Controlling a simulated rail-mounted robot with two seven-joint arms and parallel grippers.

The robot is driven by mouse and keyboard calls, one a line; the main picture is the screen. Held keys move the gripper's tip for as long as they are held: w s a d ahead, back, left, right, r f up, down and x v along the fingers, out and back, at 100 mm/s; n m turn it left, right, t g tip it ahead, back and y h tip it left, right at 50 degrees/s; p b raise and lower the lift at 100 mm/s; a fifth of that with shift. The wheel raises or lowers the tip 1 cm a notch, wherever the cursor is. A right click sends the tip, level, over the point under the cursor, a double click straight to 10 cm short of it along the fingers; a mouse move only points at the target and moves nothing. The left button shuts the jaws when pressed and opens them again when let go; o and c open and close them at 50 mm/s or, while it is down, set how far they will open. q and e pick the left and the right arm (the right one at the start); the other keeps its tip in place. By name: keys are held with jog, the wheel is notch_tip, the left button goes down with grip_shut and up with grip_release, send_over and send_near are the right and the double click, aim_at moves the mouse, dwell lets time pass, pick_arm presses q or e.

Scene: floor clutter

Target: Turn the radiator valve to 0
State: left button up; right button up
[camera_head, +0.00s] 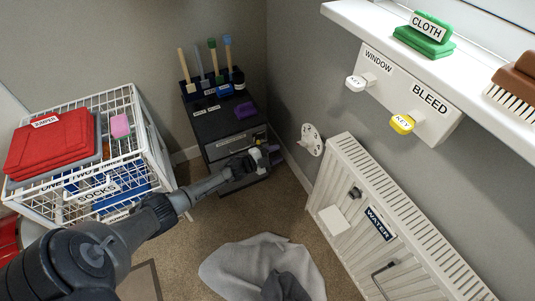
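The white radiator (345,168) stands against the right wall, with its ribbed top running toward the lower right. A white round dial (312,139) with small dark marks is on the wall just beyond its far end. It may belong to the valve, but its marks are too small to read. My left gripper (265,157) is left of and below this dial in the picture, apart from it, in front of the dark cabinet. Its fingers are small and blend with small purple and yellow things there, so I cannot tell whether it is open. My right gripper is out of view.
A dark cabinet (213,128) holds upright tools at the back. A white wire basket (150,128) with red cloth (50,143) is left. Grey cloth (235,267) lies on the floor. A white shelf (455,62) and a key board (432,121) are above the radiator.

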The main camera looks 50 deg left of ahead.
pick_arm(q)
jog(key=shift+p+v, duration=0.35)
jog(key=shift+v, duration=1.4)
